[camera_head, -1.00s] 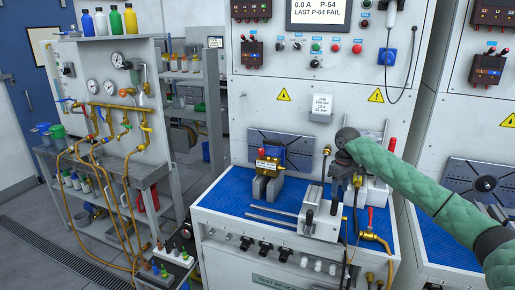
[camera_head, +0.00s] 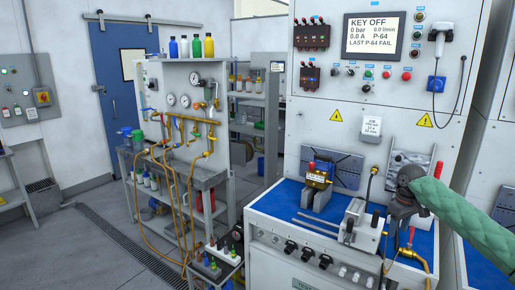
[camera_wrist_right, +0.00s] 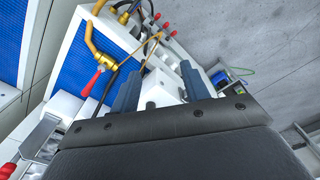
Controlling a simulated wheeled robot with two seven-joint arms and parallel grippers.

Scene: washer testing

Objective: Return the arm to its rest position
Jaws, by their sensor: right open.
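My right arm in its green quilted sleeve (camera_head: 455,210) comes in from the right in the head view. Its dark wrist is over the right part of the blue-topped test bench (camera_head: 277,203). The right gripper (camera_head: 398,217) points down there, small and partly hidden among the bench fittings. In the right wrist view its two blue-grey fingers (camera_wrist_right: 160,88) are apart, with nothing gripped between them. A white block and a brass pipe with a red lever (camera_wrist_right: 92,82) are beyond and beside the fingers. My left gripper is not in view.
A brass valve part (camera_head: 318,177) sits in a grey holder on the bench. A metal clamp fixture (camera_head: 357,225) stands left of my wrist. The screen (camera_head: 374,36) reads KEY OFF and LAST P-64 FAIL. A hose cart (camera_head: 180,125) stands left; open floor lies beyond.

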